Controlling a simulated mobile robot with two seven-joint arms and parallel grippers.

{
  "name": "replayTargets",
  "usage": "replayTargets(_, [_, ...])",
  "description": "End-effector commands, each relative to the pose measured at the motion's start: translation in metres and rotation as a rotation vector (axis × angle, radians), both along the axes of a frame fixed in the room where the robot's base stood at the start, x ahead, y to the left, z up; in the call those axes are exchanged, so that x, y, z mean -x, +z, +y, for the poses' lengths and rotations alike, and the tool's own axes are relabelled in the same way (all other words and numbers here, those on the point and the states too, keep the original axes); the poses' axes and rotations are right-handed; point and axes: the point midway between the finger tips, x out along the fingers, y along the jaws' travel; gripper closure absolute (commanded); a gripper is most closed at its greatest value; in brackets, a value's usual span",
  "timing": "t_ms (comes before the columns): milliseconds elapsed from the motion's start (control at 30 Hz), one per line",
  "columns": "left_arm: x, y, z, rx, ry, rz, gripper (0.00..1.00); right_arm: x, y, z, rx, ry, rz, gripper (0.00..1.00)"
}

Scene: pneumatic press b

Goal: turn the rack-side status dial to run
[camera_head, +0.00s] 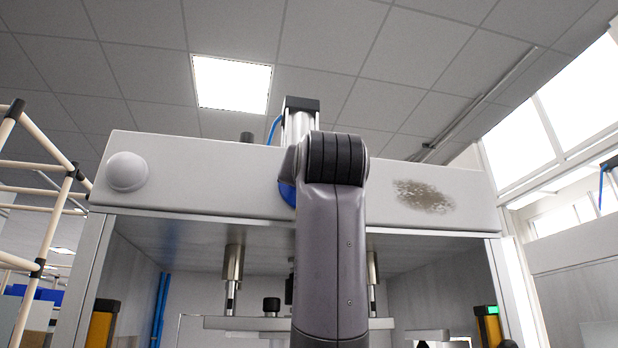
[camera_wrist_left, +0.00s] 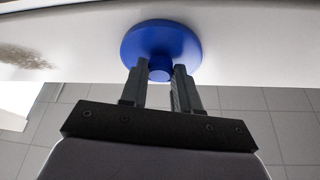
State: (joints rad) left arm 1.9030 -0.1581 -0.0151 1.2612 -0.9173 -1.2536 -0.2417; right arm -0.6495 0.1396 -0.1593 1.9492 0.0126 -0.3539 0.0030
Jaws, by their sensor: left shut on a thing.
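A round blue dial (camera_wrist_left: 160,48) with a small knob at its centre sits on the pale front beam of the press. In the left wrist view, my left gripper (camera_wrist_left: 160,72) has its two fingers on either side of that central knob, shut on it. In the head view, only a sliver of the blue dial (camera_head: 287,194) shows beside my arm, which hides the gripper and most of the dial. A plain pale round cap (camera_head: 127,172) sits at the left end of the beam, by the pipe rack. I see no readable dial marking. My right gripper is not in view.
The press beam (camera_head: 215,181) spans the view, with a brown smudge (camera_head: 423,196) on its right part. A cream pipe rack (camera_head: 52,220) stands at the left. Steel rods (camera_head: 232,265) and a plate hang below the beam. Yellow posts (camera_head: 489,326) stand low at both sides.

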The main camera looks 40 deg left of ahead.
Motion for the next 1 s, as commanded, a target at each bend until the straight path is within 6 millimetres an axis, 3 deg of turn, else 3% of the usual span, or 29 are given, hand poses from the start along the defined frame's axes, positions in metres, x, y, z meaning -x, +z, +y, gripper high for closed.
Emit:
replayTargets(300, [-0.0016, -0.0007, -0.0017, 0.084, -0.001, -0.097, 1.00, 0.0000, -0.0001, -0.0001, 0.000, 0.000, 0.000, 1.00])
replayTargets(833, [-0.0015, -0.0009, -0.0015, 0.102, -0.001, -0.116, 1.00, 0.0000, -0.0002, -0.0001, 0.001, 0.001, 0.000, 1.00])
replayTargets(867, [-0.0015, -0.0009, -0.0016, 0.102, -0.001, -0.116, 0.59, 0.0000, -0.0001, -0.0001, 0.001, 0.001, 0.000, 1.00])
replayTargets(900, [-0.0015, -0.0009, -0.0016, 0.101, 0.000, -0.115, 0.46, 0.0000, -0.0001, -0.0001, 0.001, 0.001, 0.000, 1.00])
replayTargets(1000, [-0.0015, -0.0007, -0.0015, 0.100, -0.001, -0.116, 0.44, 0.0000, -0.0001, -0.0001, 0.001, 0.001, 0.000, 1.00])
